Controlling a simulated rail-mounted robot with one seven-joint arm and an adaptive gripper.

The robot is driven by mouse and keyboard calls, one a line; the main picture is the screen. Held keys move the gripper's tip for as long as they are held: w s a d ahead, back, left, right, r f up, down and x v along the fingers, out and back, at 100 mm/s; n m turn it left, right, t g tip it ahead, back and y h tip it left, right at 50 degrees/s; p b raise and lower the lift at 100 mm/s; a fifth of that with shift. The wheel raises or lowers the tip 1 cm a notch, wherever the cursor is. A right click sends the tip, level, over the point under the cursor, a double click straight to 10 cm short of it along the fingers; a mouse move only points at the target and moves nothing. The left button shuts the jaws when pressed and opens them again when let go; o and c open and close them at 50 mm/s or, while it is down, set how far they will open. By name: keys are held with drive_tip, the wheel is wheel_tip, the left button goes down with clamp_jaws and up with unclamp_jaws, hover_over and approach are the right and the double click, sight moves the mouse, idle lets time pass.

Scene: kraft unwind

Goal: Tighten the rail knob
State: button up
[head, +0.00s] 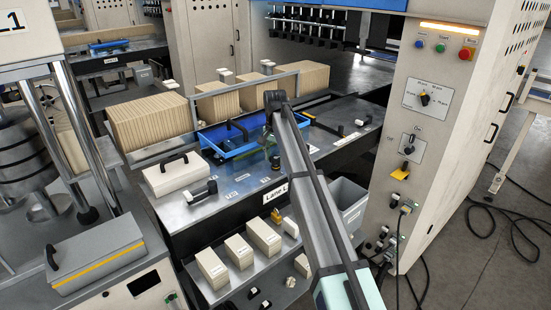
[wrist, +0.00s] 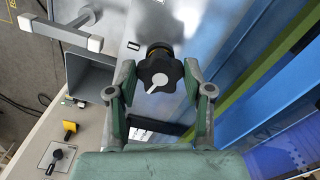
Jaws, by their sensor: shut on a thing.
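The rail knob (wrist: 160,69) is black and lobed with a white pointer line, and shows in the upper middle of the wrist view. The pointer slants down to the left. My gripper (wrist: 159,82) has its two green-grey fingers on either side of the knob and is shut on it. In the head view my arm runs up over the bench and hides the knob and most of the gripper.
A blue tray (head: 235,148) lies beside my arm on the metal bench, with brown stacks (head: 152,122) behind it. A control cabinet (head: 440,130) with knobs and buttons stands at the right. A grey bin (head: 349,203) sits in front of the bench.

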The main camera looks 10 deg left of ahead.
drive_tip(key=m, duration=0.4)
drive_tip(key=shift+w+a+m+b, duration=0.1)
drive_tip(key=shift+w+m+b, duration=0.05)
drive_tip(key=shift+m+b, duration=0.25)
drive_tip(key=m, duration=0.3)
drive_tip(key=shift+w+a+r+m, duration=0.1)
drive_tip(key=shift+w+m, duration=0.05)
drive_tip(key=shift+m, duration=0.15)
drive_tip(key=m, duration=0.3)
drive_tip(key=m+b, duration=0.1)
drive_tip(key=m, duration=0.3)
drive_tip(key=shift+w+r, duration=0.15)
drive_tip(key=shift+w, duration=0.05)
drive_tip(key=o, duration=1.2)
drive_tip(key=shift+c, duration=0.2)
drive_tip(key=shift+s, duration=0.1)
